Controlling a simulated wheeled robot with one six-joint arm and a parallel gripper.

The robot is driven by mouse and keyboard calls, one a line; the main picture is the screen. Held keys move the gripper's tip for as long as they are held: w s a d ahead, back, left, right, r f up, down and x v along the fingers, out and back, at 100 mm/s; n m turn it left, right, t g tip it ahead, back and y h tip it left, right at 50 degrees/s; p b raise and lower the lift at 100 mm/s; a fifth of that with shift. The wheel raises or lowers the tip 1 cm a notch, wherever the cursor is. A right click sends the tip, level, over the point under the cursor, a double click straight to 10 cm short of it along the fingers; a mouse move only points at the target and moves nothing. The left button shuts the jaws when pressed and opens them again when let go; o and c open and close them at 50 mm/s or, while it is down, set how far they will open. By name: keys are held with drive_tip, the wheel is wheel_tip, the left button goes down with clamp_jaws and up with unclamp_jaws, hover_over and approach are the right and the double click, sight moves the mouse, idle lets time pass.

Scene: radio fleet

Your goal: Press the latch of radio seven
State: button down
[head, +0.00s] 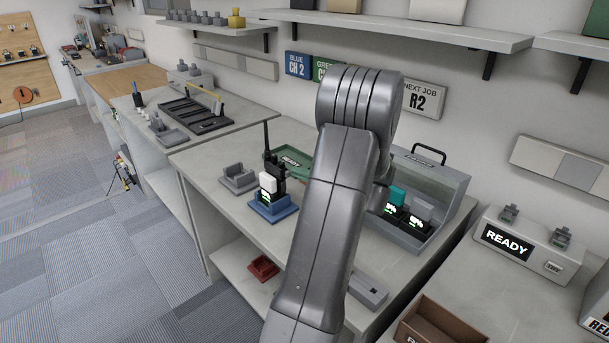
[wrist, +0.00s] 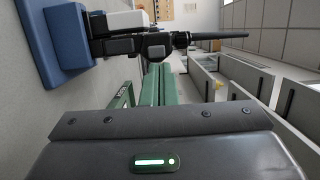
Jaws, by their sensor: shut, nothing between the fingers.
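A black radio with a long antenna (head: 266,140) stands upright in a blue cradle (head: 275,209) on the middle bench. A white block (head: 267,182) and a green-lit label are on its front. In the wrist view the radio (wrist: 150,45) lies sideways, with its blue cradle (wrist: 72,40) at upper left. My gripper (wrist: 158,68) shows there as two green fingers held together, empty, pointing at the radio's side. I cannot tell if they touch it. In the head view my arm hides the gripper. No number seven is readable, and I cannot make out the latch.
A grey case (head: 438,190) holding more radios stands open to the right of my arm. An empty grey cradle (head: 238,178) is left of the blue one. A green tray (head: 290,160) lies behind. A READY box (head: 525,250) is at the right.

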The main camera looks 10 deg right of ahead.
drive_tip(key=shift+s+a+f+b, duration=0.25)
drive_tip(key=shift+a+b, duration=0.2)
drive_tip(key=shift+b, duration=0.25)
drive_tip(key=shift+s+a+r+b, duration=0.2)
drive_tip(key=shift+s+a+b, duration=0.1)
drive_tip(key=shift+s+a, duration=0.1)
drive_tip(key=shift+w, duration=0.1)
drive_tip(key=shift+d, duration=0.1)
